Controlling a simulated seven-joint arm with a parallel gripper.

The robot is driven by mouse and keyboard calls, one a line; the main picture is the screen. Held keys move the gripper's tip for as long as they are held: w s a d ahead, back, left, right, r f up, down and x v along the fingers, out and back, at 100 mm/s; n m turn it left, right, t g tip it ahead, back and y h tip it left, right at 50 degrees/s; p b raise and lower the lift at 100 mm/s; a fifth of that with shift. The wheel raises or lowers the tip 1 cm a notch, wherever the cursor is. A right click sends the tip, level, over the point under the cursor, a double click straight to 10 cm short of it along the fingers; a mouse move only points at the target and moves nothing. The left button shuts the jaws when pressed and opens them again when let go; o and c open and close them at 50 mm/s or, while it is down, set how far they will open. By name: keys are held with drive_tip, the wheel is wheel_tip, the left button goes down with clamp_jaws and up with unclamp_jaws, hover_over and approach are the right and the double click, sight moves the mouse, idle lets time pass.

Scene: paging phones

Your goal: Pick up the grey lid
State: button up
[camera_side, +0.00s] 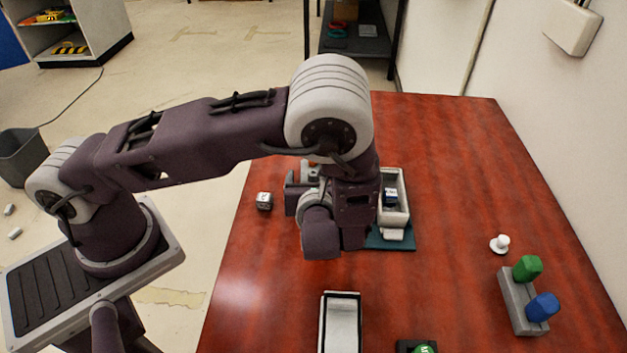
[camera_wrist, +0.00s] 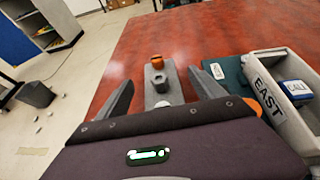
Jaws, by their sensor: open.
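A dark grey six-sided cap (camera_wrist: 161,83), which looks like the grey lid, sits on a long grey block (camera_wrist: 152,95) beside an orange cap (camera_wrist: 157,62). In the wrist view my gripper (camera_wrist: 160,78) is open, its two fingers on either side of the block and apart from the cap. The gripper holds nothing that I can see. In the side view my wrist hides most of the block and the fingers.
Right of the block, a white bin (camera_wrist: 265,88) marked EAST holds a blue and white piece (camera_wrist: 297,90); a green mat (camera_side: 400,243) lies under it.

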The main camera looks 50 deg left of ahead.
drive_tip(key=shift+x, duration=0.85)
drive_tip(key=c, duration=1.5)
drive_tip(key=shift+r, duration=0.1)
drive_tip(key=shift+c, duration=0.3)
